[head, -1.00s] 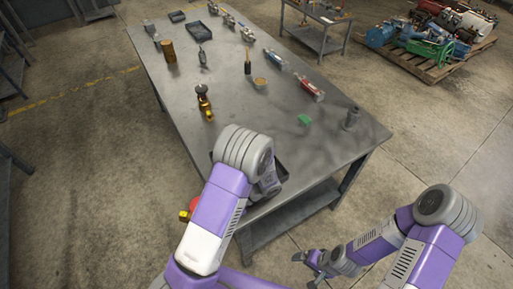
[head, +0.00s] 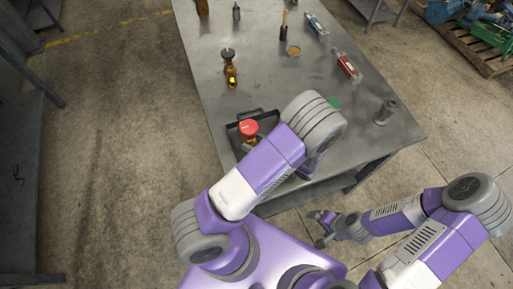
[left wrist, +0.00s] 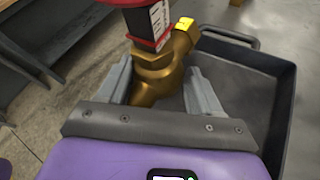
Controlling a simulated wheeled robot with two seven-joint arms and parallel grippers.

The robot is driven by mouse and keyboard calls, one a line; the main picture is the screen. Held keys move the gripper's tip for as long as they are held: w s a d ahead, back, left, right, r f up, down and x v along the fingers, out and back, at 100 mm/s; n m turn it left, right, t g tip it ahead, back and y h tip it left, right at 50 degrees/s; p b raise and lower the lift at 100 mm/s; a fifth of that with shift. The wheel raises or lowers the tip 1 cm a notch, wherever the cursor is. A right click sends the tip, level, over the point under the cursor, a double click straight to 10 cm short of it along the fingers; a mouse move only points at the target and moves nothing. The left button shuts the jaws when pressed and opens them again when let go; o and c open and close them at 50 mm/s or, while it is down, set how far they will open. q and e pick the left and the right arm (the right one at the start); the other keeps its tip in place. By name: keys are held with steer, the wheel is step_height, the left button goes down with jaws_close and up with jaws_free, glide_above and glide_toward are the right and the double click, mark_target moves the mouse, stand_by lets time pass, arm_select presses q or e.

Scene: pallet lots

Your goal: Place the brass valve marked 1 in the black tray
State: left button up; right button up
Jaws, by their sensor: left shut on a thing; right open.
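My left gripper (left wrist: 160,88) is shut on a brass valve (left wrist: 165,65) with a red handwheel. A label with dark marks and a yellow tag show on it, but I cannot read a number. In the head view the red-topped valve (head: 249,129) appears over the left part of the black tray (head: 236,150), near the table's front edge. In the left wrist view the tray (left wrist: 281,120) extends to the right of the valve and its visible floor is empty. I cannot tell the valve's height above it. My right gripper (head: 322,228) is open and empty, off the table.
Another brass valve (head: 230,72) with a dark handwheel stands behind the tray. A green block (head: 334,102), partly behind my left arm, and a grey fitting (head: 385,112) are to the right.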

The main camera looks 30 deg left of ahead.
arm_select(q)
steer(key=shift+f, duration=1.85)
steer(key=shift+b, duration=0.3)
steer(key=o, duration=1.7)
steer(key=shift+f, duration=0.1)
steer(key=shift+d+r, duration=0.2)
steer(key=shift+d, duration=0.1)
steer(key=v, duration=1.1)
steer(key=shift+s+d, duration=0.15)
steer(key=shift+d, duration=0.1)
